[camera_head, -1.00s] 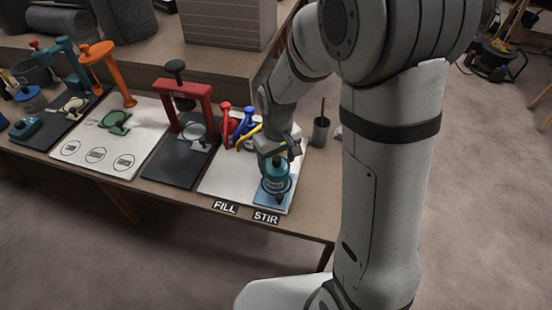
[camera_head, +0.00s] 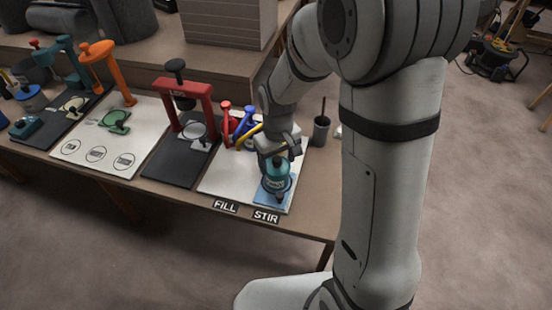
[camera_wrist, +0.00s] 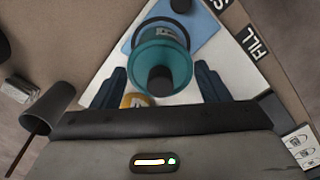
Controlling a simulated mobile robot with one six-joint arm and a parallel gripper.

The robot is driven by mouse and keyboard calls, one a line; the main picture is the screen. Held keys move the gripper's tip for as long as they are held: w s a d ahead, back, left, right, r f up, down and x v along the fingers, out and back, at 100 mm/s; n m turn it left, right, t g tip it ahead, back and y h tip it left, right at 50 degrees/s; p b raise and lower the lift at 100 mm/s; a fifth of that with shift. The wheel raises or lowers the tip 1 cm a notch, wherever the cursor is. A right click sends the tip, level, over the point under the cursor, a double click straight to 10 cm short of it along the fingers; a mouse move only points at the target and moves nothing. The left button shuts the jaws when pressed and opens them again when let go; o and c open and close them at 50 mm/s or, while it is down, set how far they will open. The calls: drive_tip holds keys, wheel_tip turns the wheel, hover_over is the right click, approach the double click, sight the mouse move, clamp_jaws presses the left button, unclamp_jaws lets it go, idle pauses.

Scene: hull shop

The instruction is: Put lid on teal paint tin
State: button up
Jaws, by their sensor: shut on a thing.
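My gripper (camera_head: 278,158) points down at the blue pad (camera_head: 265,199) behind the STIR label. Another dark knob (camera_head: 280,196) shows at the pad's front.
A red press (camera_head: 207,105) stands left on a dark mat. Red and blue handled tools (camera_head: 240,122) are close behind my gripper. A dark cup (camera_head: 321,131) stands at the right. An orange press (camera_head: 118,75) is further left. FILL (camera_head: 226,206) and STIR (camera_head: 266,216) labels mark the front edge.

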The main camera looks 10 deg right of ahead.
drive_tip(key=o, duration=1.1)
drive_tip(key=shift+o, duration=0.3)
drive_tip(key=shift+s+r+p, duration=0.1)
drive_tip(key=shift+r+p, duration=2.7)
drive_tip(key=shift+r, duration=0.75)
drive_tip(key=shift+c, duration=0.3)
clamp_jaws()
